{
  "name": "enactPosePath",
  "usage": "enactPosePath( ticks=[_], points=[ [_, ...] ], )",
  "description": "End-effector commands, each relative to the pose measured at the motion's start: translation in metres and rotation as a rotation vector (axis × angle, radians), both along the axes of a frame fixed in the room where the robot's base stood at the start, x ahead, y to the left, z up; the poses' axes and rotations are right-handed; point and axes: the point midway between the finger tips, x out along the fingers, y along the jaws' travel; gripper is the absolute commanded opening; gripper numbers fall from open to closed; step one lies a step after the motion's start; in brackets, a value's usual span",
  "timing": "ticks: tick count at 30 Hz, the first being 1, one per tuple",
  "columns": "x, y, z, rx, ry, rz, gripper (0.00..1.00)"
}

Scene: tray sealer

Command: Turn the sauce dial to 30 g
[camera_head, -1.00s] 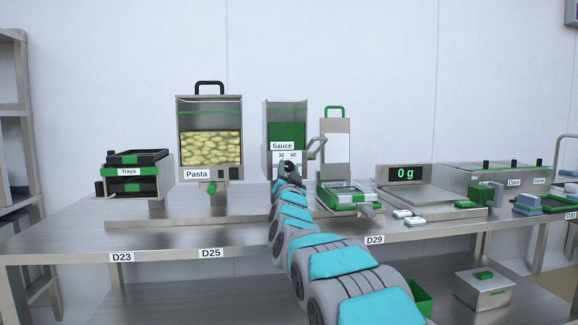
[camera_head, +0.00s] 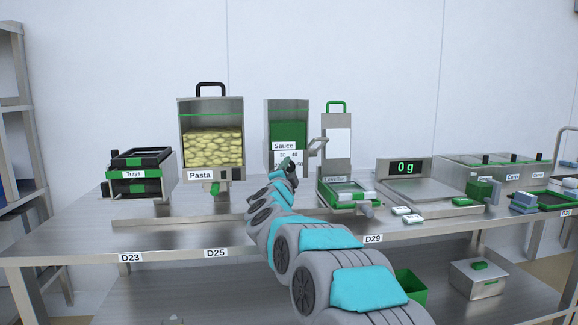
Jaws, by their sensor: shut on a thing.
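The sauce dispenser (camera_head: 287,125) stands at the back of the table, a steel box with a green window and a "Sauce" label (camera_head: 284,146). Below the label is a white dial scale (camera_head: 296,157), where the numbers 30, 40 and 50 can be read. My gripper (camera_head: 290,167) is at the lower part of this scale, shut on the sauce dial. The dial and its pointer are hidden behind the gripper and my arm, so its setting cannot be told.
The pasta dispenser (camera_head: 211,145) stands to the left, with black trays (camera_head: 141,160) beyond it. Right of the sauce are the sealer (camera_head: 336,145) with its lever, and a scale (camera_head: 408,167) reading 0 g. The table front at left is clear.

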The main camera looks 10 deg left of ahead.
Motion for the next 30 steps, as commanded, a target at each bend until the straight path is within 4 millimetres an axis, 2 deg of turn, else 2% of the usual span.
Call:
enactPosePath(
  ticks=[17,18,25,30],
  points=[
    [0.0003,0.0001,-0.0019,0.03,0.011,0.001,0.0],
    [0.0003,0.0002,-0.002,0.03,0.012,0.0,0.45],
    [0.0001,0.0,-0.0008,0.03,0.01,0.0,0.71],
    [0.0001,0.0,-0.0003,0.03,0.009,0.001,0.72]
  ],
)
